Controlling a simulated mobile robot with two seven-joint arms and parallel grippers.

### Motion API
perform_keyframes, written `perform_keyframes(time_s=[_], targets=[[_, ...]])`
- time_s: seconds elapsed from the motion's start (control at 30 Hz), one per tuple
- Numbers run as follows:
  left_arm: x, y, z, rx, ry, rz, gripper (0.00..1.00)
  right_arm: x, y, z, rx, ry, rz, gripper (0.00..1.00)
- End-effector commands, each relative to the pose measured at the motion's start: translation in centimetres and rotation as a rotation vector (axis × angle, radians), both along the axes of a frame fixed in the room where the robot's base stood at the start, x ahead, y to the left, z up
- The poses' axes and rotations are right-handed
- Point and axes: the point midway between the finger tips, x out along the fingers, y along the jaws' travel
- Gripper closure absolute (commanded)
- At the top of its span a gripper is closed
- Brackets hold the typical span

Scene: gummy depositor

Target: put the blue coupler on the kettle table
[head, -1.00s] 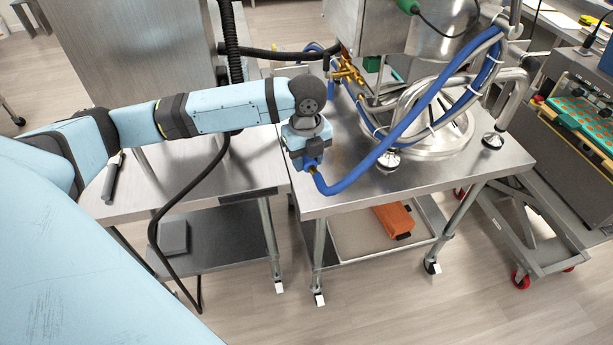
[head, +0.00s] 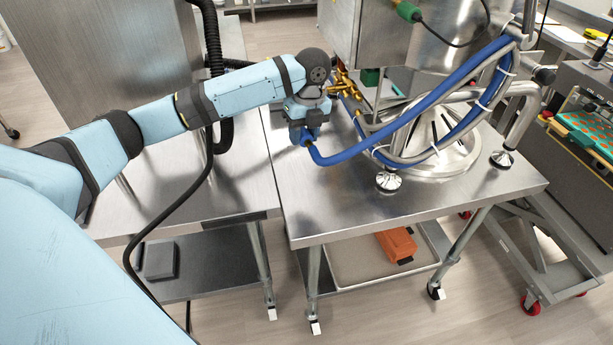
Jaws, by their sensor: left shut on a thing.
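The blue coupler (head: 299,137) is at the end of the blue hose (head: 345,157), in the head view. My left gripper (head: 303,127) is shut on it, pointing down, above the left part of the steel kettle table (head: 335,208). The gripper and wrist partly hide the coupler. I cannot tell whether its underside touches the tabletop. The hose runs from it to the right and up past the kettle (head: 440,45). My right gripper is not in view.
Brass fittings (head: 343,82) are just behind and right of my gripper. The kettle's feet (head: 388,181) stand on the table to the right. The front left tabletop is clear. Another steel table (head: 235,190) is on the left, and an orange object (head: 396,244) lies on the lower shelf.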

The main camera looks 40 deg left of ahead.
Motion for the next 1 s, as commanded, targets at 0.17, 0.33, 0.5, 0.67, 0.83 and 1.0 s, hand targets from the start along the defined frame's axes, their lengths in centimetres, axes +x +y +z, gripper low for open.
perform_keyframes(time_s=[0.17,0.33,0.5,0.67,0.83,1.0], targets=[[-0.1,0.0,-5.0,0.001,0.003,0.001,0.90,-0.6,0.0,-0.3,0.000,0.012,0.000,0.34],[-0.1,0.0,-9.0,0.000,0.002,0.001,0.90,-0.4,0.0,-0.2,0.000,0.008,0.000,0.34],[0.0,0.0,-11.0,0.001,-0.001,0.001,0.90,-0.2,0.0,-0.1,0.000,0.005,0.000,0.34],[0.0,0.0,-12.2,0.000,0.000,0.000,0.90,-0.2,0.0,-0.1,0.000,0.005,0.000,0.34],[-0.1,0.0,-14.7,0.001,0.001,0.001,0.90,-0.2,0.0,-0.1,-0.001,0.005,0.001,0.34],[0.0,0.0,-15.6,0.001,-0.003,0.001,0.90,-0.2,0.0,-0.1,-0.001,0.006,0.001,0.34]])
